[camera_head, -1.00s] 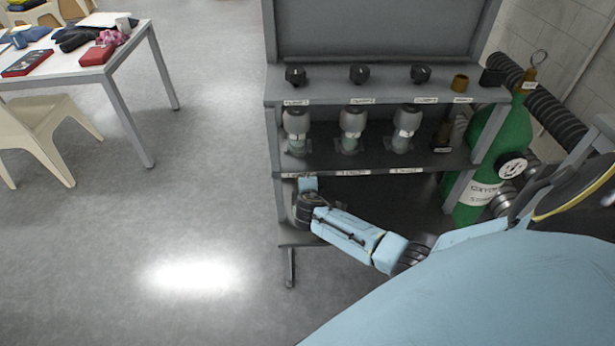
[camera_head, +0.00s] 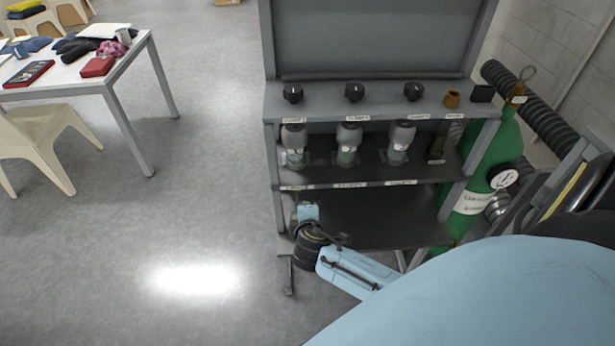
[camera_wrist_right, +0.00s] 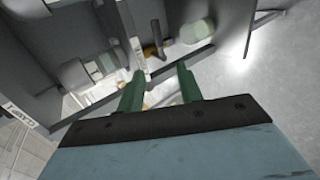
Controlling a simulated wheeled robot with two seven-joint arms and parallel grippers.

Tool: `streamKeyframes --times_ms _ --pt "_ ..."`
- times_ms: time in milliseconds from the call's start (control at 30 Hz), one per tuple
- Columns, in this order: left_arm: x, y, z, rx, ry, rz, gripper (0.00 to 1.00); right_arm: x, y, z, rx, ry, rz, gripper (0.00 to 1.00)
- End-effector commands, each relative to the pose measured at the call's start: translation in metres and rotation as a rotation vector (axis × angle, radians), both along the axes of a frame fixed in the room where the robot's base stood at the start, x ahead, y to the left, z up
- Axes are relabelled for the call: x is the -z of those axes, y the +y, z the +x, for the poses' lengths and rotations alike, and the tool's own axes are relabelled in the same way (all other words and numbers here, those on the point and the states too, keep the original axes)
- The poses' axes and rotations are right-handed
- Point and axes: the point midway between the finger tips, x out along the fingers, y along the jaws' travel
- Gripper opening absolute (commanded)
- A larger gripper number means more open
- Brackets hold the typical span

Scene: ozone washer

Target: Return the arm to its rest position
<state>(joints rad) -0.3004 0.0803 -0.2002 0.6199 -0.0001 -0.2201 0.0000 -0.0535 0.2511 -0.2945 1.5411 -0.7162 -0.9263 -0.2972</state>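My right arm, light blue, comes in from the lower right in the head view. Its gripper (camera_head: 306,212) is beside the front left part of the grey cart's lower shelf (camera_head: 400,238); the fingers are hard to make out there. In the right wrist view the two green fingers (camera_wrist_right: 159,90) stand apart with nothing held between them. Parts of the cart show beyond the fingertips; whether they touch it I cannot tell. My left gripper is not in view.
A green oxygen cylinder (camera_head: 484,170) stands to the right. A white table (camera_head: 100,75) and chair (camera_head: 35,140) are at the left. Floor (camera_head: 190,220) left of the cart is clear.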

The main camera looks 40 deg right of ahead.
Motion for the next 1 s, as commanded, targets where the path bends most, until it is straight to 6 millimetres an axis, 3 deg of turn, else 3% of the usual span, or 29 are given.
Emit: streamKeyframes --times_ms 733,867,1000 --pt "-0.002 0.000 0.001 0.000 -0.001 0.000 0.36 -0.003 0.005 -0.008 0.000 0.004 0.005 0.36" --pt "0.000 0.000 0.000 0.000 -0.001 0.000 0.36 0.029 0.008 -0.022 0.004 0.051 0.057 0.36" --pt "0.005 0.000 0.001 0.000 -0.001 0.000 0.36 0.106 0.018 -0.066 0.033 0.161 0.206 0.36"
